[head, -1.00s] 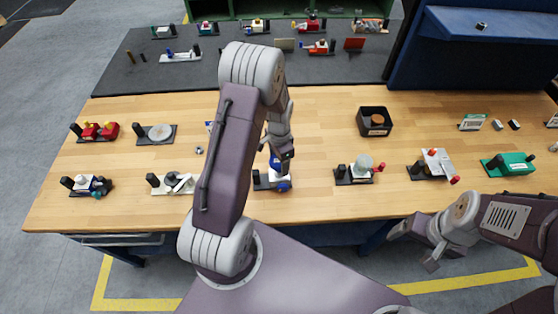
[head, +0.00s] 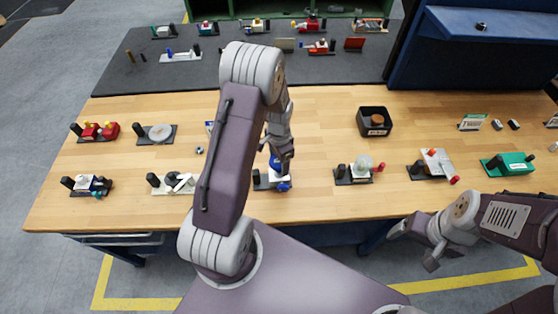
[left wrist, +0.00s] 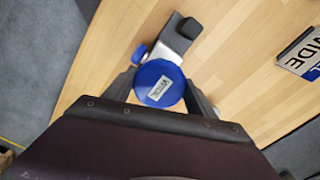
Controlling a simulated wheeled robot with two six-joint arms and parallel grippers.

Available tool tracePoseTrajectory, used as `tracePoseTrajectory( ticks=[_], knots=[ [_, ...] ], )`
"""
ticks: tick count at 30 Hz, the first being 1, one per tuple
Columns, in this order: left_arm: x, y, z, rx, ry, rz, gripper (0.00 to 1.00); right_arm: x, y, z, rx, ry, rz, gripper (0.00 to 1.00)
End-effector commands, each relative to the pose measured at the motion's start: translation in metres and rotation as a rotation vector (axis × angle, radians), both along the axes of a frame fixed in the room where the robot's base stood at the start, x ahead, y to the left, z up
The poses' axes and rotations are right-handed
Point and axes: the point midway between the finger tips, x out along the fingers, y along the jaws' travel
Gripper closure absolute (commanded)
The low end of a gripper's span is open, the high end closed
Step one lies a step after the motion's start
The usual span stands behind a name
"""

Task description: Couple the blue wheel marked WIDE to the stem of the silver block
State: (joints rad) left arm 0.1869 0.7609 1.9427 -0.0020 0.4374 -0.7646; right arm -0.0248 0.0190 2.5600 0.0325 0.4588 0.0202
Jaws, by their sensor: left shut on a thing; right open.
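The blue wheel (left wrist: 160,83) carries a white label reading WIDE and sits between the fingers of my left gripper (left wrist: 162,92), which is shut on it. In the head view the blue wheel (head: 275,161) shows just above the silver block (head: 279,177), under my left gripper (head: 279,153). The silver block (left wrist: 176,40) also shows beyond the wheel in the left wrist view, with a blue knob (left wrist: 140,53) at its side. The stem is hidden, so I cannot tell if the wheel touches it. My right gripper (head: 432,262) is open and empty, off the table's front edge.
Other valve blocks on plates stand nearby, including one at left (head: 173,184) and one at right (head: 354,174). A black bin (head: 374,121) stands behind. A card reading WIDE (left wrist: 300,55) lies on the wooden table. Bare wood surrounds the silver block.

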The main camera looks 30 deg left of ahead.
Motion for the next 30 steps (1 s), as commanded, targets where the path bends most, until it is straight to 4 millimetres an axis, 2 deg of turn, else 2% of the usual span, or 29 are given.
tracePoseTrajectory(
  ticks=[8, 30],
  knots=[
    [0.000, 0.000, -0.001, 0.000, 0.000, 0.000, 0.79, 0.000, 0.000, -0.001, 0.000, 0.000, 0.000, 0.20],
    [0.000, 0.000, -0.019, 0.000, 0.000, 0.000, 0.79, 0.000, 0.000, -0.014, 0.000, 0.000, 0.000, 0.20]
  ],
)
